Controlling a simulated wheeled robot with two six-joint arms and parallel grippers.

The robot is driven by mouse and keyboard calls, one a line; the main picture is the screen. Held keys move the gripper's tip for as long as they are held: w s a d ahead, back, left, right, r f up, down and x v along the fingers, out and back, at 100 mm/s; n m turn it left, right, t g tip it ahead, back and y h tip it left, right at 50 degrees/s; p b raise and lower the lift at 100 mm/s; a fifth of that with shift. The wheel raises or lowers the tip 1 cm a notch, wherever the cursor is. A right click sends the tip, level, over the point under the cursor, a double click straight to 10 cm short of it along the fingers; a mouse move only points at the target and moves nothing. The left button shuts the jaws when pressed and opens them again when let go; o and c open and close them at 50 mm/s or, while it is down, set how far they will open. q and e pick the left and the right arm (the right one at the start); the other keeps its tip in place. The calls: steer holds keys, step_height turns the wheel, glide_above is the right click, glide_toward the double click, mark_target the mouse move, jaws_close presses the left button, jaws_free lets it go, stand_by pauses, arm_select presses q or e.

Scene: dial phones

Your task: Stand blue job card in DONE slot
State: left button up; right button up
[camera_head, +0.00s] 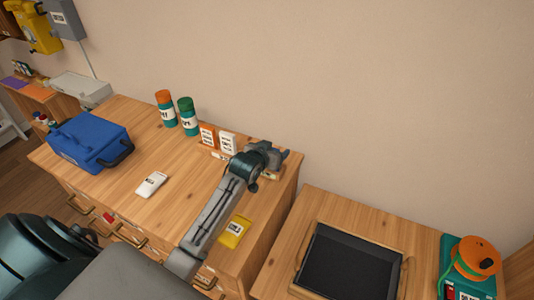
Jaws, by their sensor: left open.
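My left gripper (277,154) is at the far right corner of the wooden cabinet top, at the right end of the card rack. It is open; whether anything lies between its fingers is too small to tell. The low wooden card rack (219,155) stands near the cabinet's back edge. An orange-edged card (208,136) and a white card (228,143) stand upright in it, left of the gripper. I cannot make out a blue card; my gripper and wrist cover the rack's right part. The slot labels are not readable. My right gripper is not in view.
A lower right surface holds a black-lined tray (350,264) and an orange reel (474,258).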

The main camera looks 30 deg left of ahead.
arm_select(q)
steer(key=b+v, duration=0.1)
steer(key=v, duration=1)
steer(key=shift+s, duration=0.35)
steer(key=shift+r, duration=0.1)
